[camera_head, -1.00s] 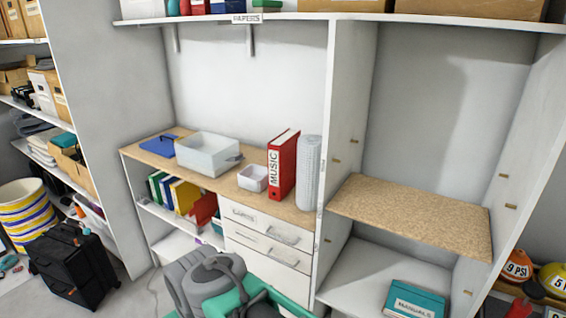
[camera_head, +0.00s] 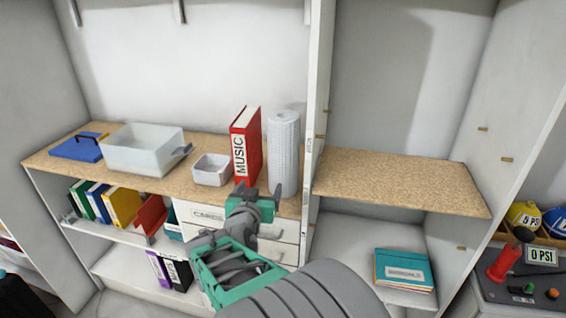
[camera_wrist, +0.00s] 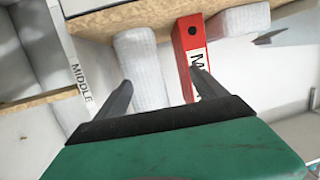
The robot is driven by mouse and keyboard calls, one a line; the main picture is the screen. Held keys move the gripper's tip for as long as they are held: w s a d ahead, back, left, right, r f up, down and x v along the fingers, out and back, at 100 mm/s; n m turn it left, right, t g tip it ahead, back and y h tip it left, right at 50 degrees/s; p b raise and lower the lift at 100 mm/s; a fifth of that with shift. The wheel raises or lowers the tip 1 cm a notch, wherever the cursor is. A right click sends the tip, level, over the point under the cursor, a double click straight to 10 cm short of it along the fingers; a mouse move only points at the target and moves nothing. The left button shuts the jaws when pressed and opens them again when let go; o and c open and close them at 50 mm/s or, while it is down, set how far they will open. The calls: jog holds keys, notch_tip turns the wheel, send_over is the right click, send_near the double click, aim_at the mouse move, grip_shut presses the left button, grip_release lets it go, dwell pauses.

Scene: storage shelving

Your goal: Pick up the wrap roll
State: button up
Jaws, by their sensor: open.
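The wrap roll (camera_head: 284,153) is a white, textured cylinder standing upright on the wooden counter, just right of a red binder marked MUSIC (camera_head: 246,146). My gripper (camera_head: 259,190) is open and empty, in front of the counter's front edge and near the roll's base. In the wrist view the roll (camera_wrist: 140,60) shows beyond the fingers, nearer the left finger, and the red binder (camera_wrist: 187,48) lies beyond the right finger. The roll is not between the fingertips as far as I can tell.
A white upright panel (camera_head: 318,90) rises close on the roll's right. Beyond it a bare wooden shelf (camera_head: 395,180) is clear.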

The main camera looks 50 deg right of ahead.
aim_at(280, 164)
jog(key=o, duration=0.4)
jog(key=d+r+h, duration=0.1)
jog(key=s+d+r+h, duration=0.1)
jog(key=s+d+r, duration=0.1)
jog(key=d, duration=0.1)
jog(key=shift+s+d+m+h, duration=0.1)
jog(key=shift+m+h, duration=0.2)
jog(key=shift+h, duration=0.1)
jog(key=shift+c, duration=0.2)
jog(key=p+x, duration=0.2)
jog(key=x, duration=0.4)
jog(key=shift+f, duration=0.1)
jog(key=shift+p+x, duration=0.9)
jog(key=shift+x, duration=1.65)
